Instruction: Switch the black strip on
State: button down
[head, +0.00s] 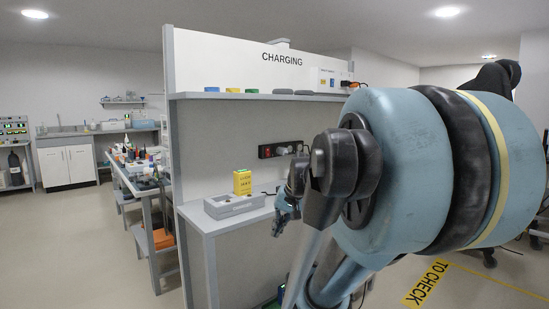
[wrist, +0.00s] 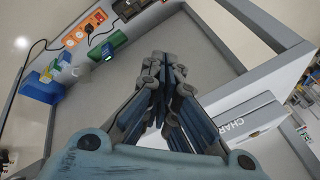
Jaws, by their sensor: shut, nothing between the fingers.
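The black strip (head: 280,149) is fixed to the grey wall panel below the upper shelf in the head view. It has a red part at its left end and what looks like a plug at its right. Whether its switch is on is too small to tell. My gripper (head: 284,212) hangs lower, in front of the panel and apart from the strip, partly hidden by my arm. In the wrist view my gripper (wrist: 163,66) is shut and empty, its fingertips together.
A grey box (head: 234,205) and a yellow block (head: 242,182) stand on the bench left of my gripper. The upper shelf (head: 225,96) overhangs the strip. An orange socket strip (wrist: 84,32) with a cable shows in the wrist view. Open floor lies left.

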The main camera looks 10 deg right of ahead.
jog(key=w+d+r+m+t+y, duration=0.1)
jog(key=w+d+r+m+t, duration=0.1)
jog(key=w+r, duration=0.5)
jog(key=w+d+r+m+t+y, duration=0.1)
jog(key=w+d+r+m+t, duration=0.2)
jog(key=w, duration=1.1)
jog(key=w+d+r+m+t+y, duration=0.1)
jog(key=w+d+r+m, duration=0.3)
jog(key=w+d+r, duration=0.4)
notch_tip(320, 180, up, 3)
jog(key=w+t, duration=0.1)
jog(key=w, duration=0.1)
jog(key=shift+w+t, duration=0.3)
jog(key=shift+w, duration=0.05)
send_near(269, 156)
jog(key=x, duration=0.2)
jog(key=d+x, duration=0.1)
jog(key=x, duration=0.2)
jog(key=shift+w+a+f, duration=0.1)
jog(key=shift+w+f, duration=0.15)
jog(key=shift+w, duration=0.15)
jog(key=shift+w+a+f, duration=0.1)
jog(key=shift+w+a, duration=0.2)
jog(key=shift+w, duration=0.2)
